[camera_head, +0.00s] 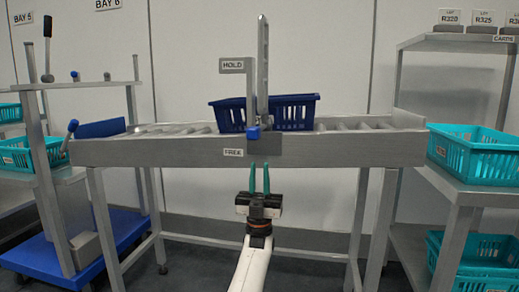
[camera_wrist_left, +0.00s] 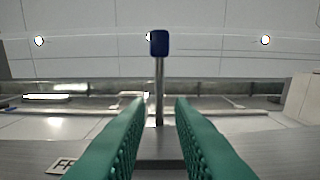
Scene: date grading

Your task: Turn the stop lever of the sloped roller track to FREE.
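The sloped roller track (camera_head: 180,151) runs across the middle of the head view. The stop lever has a blue knob (camera_head: 253,133) at the track's front, just above and right of the FREE label (camera_head: 233,152). The HOLD label (camera_head: 232,65) is well above it. In the left wrist view the lever's blue knob (camera_wrist_left: 158,43) tops a thin steel rod, seen between and beyond the fingers. My left gripper (camera_head: 259,178) is open and empty, its green fingers below the knob in the head view and apart from it. My right gripper is not in view.
A dark blue crate (camera_head: 222,117) sits on the rollers behind a tall grey upright plate (camera_head: 262,60). Teal crates stand on the right rack (camera_head: 470,185) and the left shelving. A blue-based cart (camera_head: 40,258) is at left. Space in front of the track is open.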

